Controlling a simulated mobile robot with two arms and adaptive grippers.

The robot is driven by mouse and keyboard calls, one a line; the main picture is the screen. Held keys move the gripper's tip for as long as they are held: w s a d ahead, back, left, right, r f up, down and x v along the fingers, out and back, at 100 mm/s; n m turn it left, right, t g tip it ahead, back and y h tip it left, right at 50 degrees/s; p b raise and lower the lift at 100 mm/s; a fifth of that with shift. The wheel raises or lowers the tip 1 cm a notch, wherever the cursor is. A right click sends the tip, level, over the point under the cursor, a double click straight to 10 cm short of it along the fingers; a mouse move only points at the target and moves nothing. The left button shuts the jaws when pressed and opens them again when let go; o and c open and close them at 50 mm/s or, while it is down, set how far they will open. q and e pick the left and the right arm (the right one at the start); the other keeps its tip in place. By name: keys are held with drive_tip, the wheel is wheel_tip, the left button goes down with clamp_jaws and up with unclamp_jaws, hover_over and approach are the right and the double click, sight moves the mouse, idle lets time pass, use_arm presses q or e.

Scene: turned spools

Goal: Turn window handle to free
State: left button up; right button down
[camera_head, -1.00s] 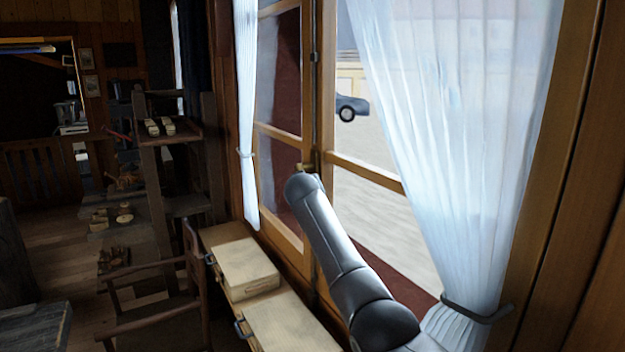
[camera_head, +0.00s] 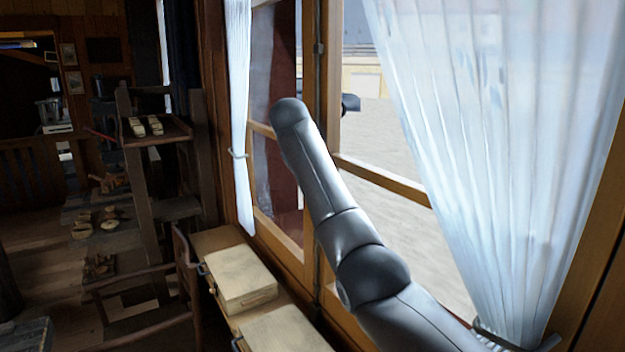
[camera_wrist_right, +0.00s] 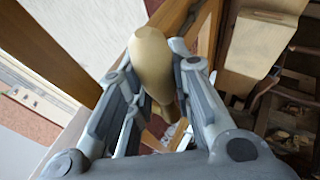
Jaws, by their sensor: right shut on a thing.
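The brass-coloured window handle (camera_wrist_right: 152,62) is between the fingers of my right gripper (camera_wrist_right: 158,98) in the right wrist view, which is shut on it. In the head view, my right arm crosses in front of the window frame (camera_head: 331,75) and hides the handle and gripper. The handle's far end at its mount is partly covered by the fingers in the wrist view. I cannot tell its exact angle to the frame. The window sashes look shut. My left gripper is not in view.
White curtains hang at the left (camera_head: 237,110) and right (camera_head: 500,140) of the window, the right one near my arm. Pale boxes (camera_head: 238,279) stand below the window. A dark chair (camera_head: 140,300) and a shelf with several small items (camera_head: 155,142) are at the left.

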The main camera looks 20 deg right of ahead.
idle(0.5)
drive_tip(key=c, duration=1.3)
unclamp_jaws()
drive_tip(key=shift+c, duration=0.2)
drive_tip(key=shift+o, duration=0.3)
drive_tip(key=shift+d, duration=0.1)
drive_tip(key=v, duration=1.2)
drive_tip(key=shift+w, duration=0.15)
